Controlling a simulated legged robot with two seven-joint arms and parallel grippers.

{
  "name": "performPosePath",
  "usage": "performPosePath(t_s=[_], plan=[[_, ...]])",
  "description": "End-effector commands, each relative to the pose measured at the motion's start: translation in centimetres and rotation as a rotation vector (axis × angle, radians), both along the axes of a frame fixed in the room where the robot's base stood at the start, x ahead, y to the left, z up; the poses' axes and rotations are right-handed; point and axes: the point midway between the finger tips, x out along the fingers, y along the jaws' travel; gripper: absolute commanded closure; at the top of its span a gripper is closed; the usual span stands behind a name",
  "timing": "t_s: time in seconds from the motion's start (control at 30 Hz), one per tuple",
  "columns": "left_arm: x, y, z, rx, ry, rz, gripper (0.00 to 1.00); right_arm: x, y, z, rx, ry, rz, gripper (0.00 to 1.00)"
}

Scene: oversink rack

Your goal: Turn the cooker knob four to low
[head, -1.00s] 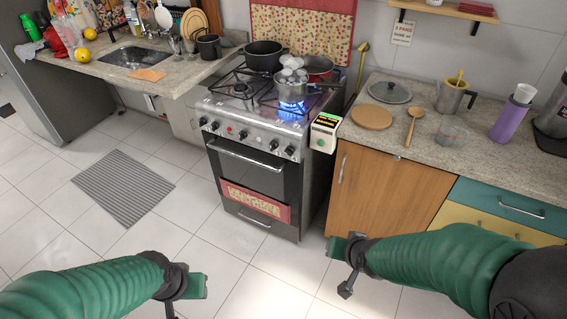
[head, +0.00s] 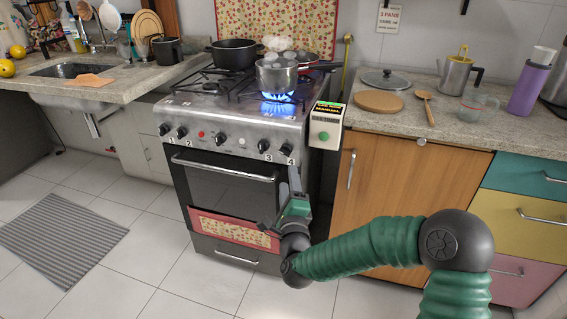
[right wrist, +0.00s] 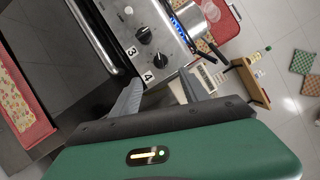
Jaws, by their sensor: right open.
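The stove (head: 235,130) stands at the centre with a row of black knobs on its front panel. Knob four (head: 286,149), above the label 4, is the rightmost; it also shows in the right wrist view (right wrist: 144,62). Knob three (head: 264,146) is just left of it. A blue flame (head: 278,97) burns under a steaming pot (head: 276,76) on the front right burner. My right gripper (head: 295,182) is open and empty, just below and in front of knob four, apart from it. In the right wrist view its fingers (right wrist: 163,95) are spread below the knob. My left gripper is out of view.
The oven handle (head: 222,167) juts out below the knobs. A wooden cabinet (head: 400,200) stands to the right. Floor in front is clear.

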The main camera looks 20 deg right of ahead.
Motion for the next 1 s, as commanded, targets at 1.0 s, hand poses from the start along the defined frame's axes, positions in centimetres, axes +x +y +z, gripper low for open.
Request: performPosePath(t_s=[1.0], plan=[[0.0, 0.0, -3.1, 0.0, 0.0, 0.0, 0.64, 10.1, -2.3, 1.3, -0.003, 0.001, 0.002, 0.77]])
